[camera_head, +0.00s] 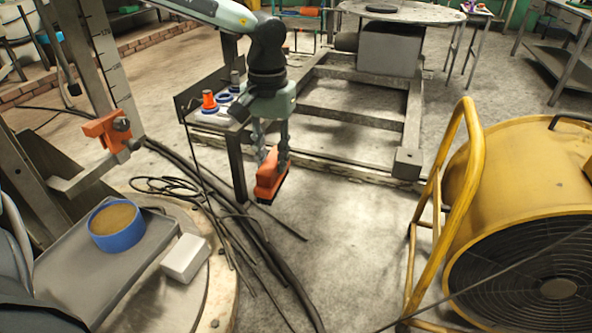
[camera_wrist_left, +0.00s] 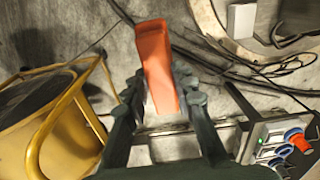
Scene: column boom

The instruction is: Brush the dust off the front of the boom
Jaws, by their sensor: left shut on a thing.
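My left gripper (camera_head: 270,158) hangs in mid-air near the middle of the head view, pointing down. It is shut on an orange brush (camera_head: 268,180), whose dark underside faces the floor. In the left wrist view the orange brush (camera_wrist_left: 157,62) extends away between the dark fingers (camera_wrist_left: 160,105). The brush appears clear of other things. I cannot pick out the boom's front or any dust on it with certainty. A grey metal upright with a scale (camera_head: 110,72) stands at the left. My right gripper is not in view.
A yellow drum fan (camera_head: 545,180) stands at the right. A small shelf with blue rings and an orange item (camera_head: 209,101) is behind my gripper. Cables (camera_head: 235,215) cross the floor.

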